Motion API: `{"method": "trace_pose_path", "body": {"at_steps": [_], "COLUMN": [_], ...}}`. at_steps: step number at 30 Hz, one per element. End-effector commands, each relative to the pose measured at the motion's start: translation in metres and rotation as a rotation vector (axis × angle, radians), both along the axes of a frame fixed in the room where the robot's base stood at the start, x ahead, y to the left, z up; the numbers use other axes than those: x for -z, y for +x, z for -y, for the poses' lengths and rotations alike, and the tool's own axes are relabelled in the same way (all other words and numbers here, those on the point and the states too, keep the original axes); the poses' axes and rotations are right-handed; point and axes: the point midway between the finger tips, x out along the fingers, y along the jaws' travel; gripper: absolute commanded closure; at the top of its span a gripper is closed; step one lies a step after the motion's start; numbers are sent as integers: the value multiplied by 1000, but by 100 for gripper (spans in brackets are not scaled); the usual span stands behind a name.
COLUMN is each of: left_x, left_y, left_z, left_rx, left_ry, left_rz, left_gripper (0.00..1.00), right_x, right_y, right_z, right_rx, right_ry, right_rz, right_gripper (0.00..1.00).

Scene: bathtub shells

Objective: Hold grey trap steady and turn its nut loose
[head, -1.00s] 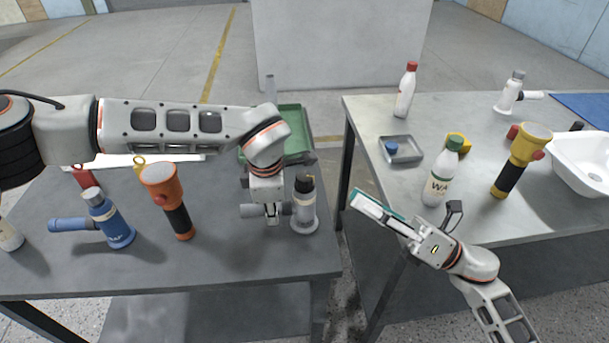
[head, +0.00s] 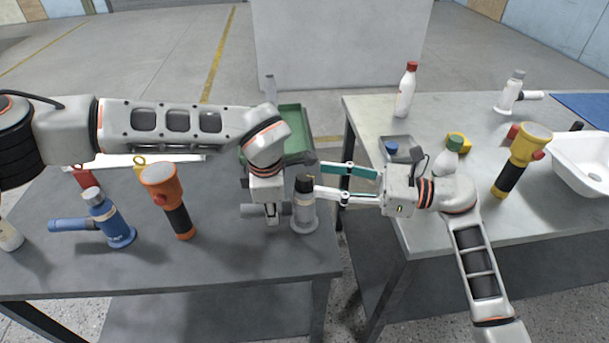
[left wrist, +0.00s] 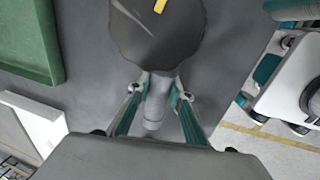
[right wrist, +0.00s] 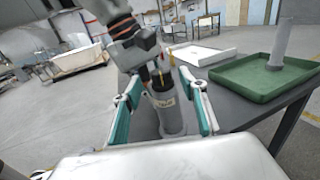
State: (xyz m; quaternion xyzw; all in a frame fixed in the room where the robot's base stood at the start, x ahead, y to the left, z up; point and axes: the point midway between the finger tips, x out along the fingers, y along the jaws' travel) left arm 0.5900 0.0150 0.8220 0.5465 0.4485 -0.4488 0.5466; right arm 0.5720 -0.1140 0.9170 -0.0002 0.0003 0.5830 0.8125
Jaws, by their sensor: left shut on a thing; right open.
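The grey trap (head: 304,215) stands upright near the right edge of the left table, its black nut (head: 305,184) on top. My left gripper (head: 269,211) is shut on the trap's side pipe, which shows between the fingers in the left wrist view (left wrist: 154,108). The nut appears from above there as a large dark disc (left wrist: 158,35) with a yellow mark. My right gripper (head: 323,181) is open, its tips just right of the nut. In the right wrist view the trap (right wrist: 171,118) lies between the spread fingers; contact cannot be told.
A blue trap (head: 110,220) and an orange flashlight (head: 172,200) stand left on the same table. A green tray (head: 292,118) lies behind. The right table holds a green-capped bottle (head: 450,155), a yellow flashlight (head: 520,160) and a white basin (head: 585,165). A gap separates the tables.

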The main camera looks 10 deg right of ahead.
Motion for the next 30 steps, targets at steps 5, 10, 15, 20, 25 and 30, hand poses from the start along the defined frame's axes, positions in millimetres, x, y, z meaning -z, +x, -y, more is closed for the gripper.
{"method": "trace_pose_path", "body": {"at_steps": [5, 10, 15, 20, 25, 30], "left_x": [0, 0, 0, 0, 0, 0], "left_y": [0, 0, 0, 0, 0, 0], "left_z": [0, 0, 0, 0, 0, 0], "left_rx": [0, 0, 0, 0, 0, 0], "left_ry": [0, 0, 0, 0, 0, 0], "left_rz": [1, 1, 1, 1, 1, 1], "left_gripper": [100, 100, 100, 100, 100, 100], "right_x": [-1, 0, 0, 0, 0, 0], "right_y": [10, 16, 18, 18, 18, 18], "right_z": [-31, -47, -53, -54, -54, -53], "right_rx": [-1, 1, 1, 1, 1, 1], "right_ry": [5, 3, 0, 0, 0, 0], "right_rz": [0, -1, -1, -1, -1, -1], "right_gripper": [57, 57, 57, 57, 81, 97]}}
